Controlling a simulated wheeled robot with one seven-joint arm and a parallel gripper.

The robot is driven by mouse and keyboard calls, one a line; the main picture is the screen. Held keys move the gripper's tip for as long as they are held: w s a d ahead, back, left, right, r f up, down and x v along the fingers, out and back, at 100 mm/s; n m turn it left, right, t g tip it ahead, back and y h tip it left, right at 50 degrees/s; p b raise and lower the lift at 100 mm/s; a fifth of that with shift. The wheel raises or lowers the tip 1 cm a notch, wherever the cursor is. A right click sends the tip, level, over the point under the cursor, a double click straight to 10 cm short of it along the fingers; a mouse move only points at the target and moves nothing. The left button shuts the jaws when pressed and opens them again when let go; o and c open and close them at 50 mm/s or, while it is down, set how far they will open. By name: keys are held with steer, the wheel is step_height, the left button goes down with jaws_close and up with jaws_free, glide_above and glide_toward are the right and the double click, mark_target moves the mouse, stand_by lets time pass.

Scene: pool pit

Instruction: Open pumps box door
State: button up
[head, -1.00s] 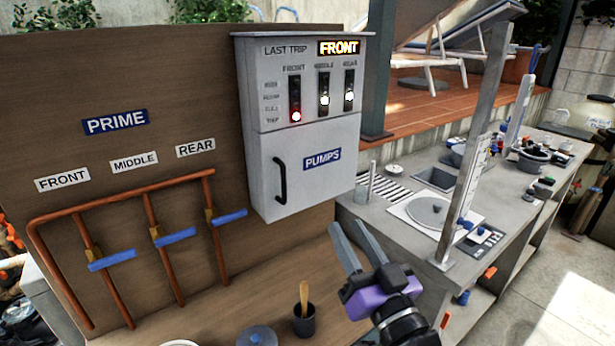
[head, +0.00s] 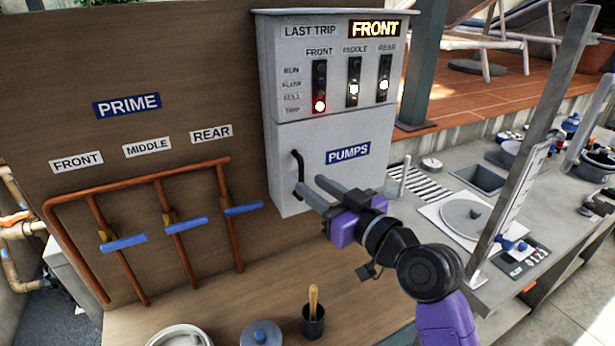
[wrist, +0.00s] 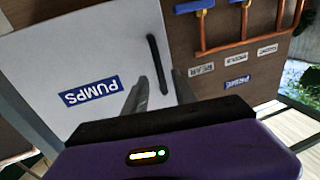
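The pumps box (head: 330,120) is a grey cabinet on the brown panel. Its lower door (head: 345,180) bears a blue PUMPS label and looks closed. A black vertical bar handle (head: 297,172) is at the door's left edge. My gripper (head: 310,190) is in front of the door's lower left, its fingers spread and pointing at the handle. In the wrist view the door (wrist: 80,50) and the handle (wrist: 158,62) appear upside down.
Copper pipes (head: 140,178) with blue valve levers are on the panel to the left. A cup with a wooden-handled tool (head: 313,318), a lidded round item (head: 261,333) and a pot (head: 180,336) stand on the bench below. A grey post (head: 530,140) rises at the right.

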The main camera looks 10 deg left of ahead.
mark_target(303, 179)
steer(key=shift+x, duration=1.65)
jaws_close()
